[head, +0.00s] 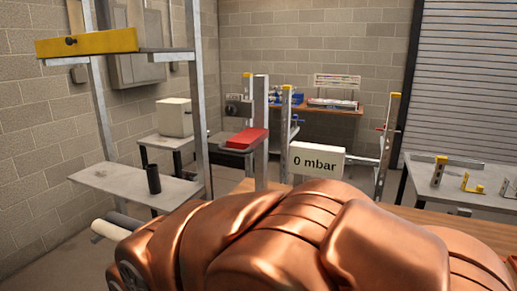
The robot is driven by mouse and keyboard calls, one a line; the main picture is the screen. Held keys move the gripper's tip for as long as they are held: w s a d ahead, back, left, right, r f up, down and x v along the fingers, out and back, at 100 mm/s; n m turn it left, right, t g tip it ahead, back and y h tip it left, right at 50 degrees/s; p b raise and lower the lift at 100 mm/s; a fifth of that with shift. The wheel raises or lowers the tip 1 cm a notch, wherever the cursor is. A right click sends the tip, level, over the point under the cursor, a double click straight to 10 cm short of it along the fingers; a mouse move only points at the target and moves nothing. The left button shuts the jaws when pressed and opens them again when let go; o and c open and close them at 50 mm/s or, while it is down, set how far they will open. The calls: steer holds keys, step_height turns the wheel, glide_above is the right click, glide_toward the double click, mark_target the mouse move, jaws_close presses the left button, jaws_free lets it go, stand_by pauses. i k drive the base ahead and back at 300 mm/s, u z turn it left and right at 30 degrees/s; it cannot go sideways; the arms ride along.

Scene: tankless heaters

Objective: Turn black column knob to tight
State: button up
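A small black knob (71,41) sticks out from the front of a yellow crossbar (90,43) on a metal frame at the upper left. Several upright columns with yellow caps stand mid-room. A grey block with dark round parts (238,106) is beside one column (260,110). It is too small to tell which dark part is the black column knob, or how it is turned. A white display (316,162) reads "0 mbar" between columns. My gripper is not in view.
A large copper-coloured form (290,240) fills the lower foreground and hides what lies below. A black cylinder (153,180) stands on a grey shelf (120,182) at left. A red block (247,139) is mid-room. A grey table (480,182) with yellow-marked tools is at right.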

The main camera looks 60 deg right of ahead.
mark_target(231, 109)
steer(key=z, duration=1.45)
